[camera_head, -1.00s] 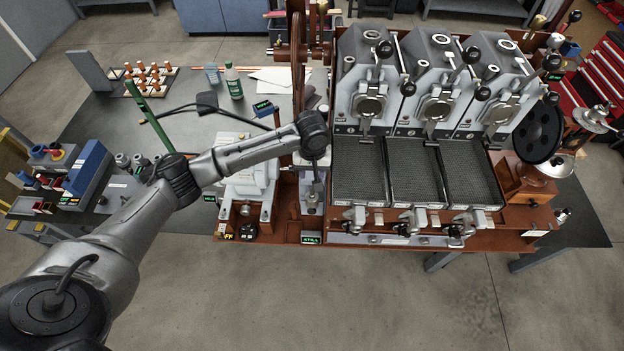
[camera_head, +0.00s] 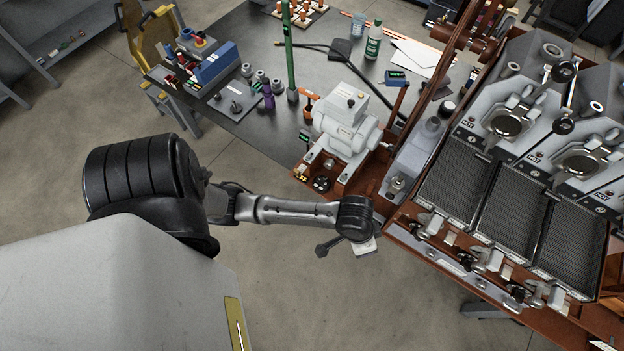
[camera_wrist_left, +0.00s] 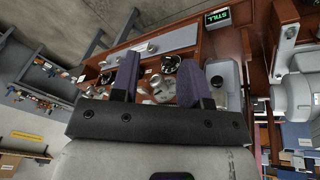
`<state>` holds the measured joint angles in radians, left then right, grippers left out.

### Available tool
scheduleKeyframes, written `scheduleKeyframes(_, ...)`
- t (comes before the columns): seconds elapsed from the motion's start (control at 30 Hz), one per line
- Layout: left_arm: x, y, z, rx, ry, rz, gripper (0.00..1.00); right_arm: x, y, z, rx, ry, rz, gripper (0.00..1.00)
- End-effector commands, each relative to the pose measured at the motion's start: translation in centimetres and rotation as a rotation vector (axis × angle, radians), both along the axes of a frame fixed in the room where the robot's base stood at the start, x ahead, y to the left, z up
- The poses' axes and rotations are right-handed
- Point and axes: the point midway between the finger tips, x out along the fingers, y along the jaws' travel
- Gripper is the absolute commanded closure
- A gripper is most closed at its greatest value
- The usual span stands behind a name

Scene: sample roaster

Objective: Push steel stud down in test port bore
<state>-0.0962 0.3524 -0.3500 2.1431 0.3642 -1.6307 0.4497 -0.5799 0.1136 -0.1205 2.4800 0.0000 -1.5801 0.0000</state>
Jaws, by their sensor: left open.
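A grey block (camera_head: 418,145) beside the motor has a small round metal fitting (camera_head: 396,185) at its front end. It may be the test port with the stud, but the stud is too small to tell apart. In the left wrist view, a grey block with a round fitting (camera_wrist_left: 217,81) shows just right of the fingers. My left gripper (camera_head: 342,247) is over the floor in front of the wooden base, apart from the block. Its two dark fingers (camera_wrist_left: 158,82) are spread with nothing held between them. My right gripper is not in view.
The pale motor (camera_head: 345,125) stands left of the block. Several dark mesh trays (camera_head: 465,180) are on the right. A green post (camera_head: 290,50) rises from the dark table (camera_head: 240,55). A lit "STILL" display (camera_wrist_left: 217,17) shows in the wrist view. Open floor lies in front.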

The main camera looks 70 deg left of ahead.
Motion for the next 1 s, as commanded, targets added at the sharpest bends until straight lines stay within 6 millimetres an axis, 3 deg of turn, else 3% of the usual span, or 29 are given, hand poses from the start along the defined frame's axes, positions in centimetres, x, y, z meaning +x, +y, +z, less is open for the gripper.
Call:
scheduleKeyframes(0.03,-2.3,-0.3,0.0,-0.002,-0.018,-0.016,0.58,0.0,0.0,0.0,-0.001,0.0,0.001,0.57)
scheduleKeyframes(0.2,-7.4,1.0,0.7,0.062,-0.079,-0.053,0.58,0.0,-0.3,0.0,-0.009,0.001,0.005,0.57)
scheduleKeyframes(0.4,-11.2,2.9,1.8,0.147,-0.102,-0.068,0.58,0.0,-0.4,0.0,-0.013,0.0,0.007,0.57)
scheduleKeyframes(0.6,-12.6,3.8,2.2,0.186,-0.105,-0.074,0.58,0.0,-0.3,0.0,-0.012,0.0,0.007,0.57)
scheduleKeyframes(1.0,-12.6,3.8,2.7,0.187,-0.104,-0.075,0.58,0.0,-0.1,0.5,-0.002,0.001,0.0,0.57)
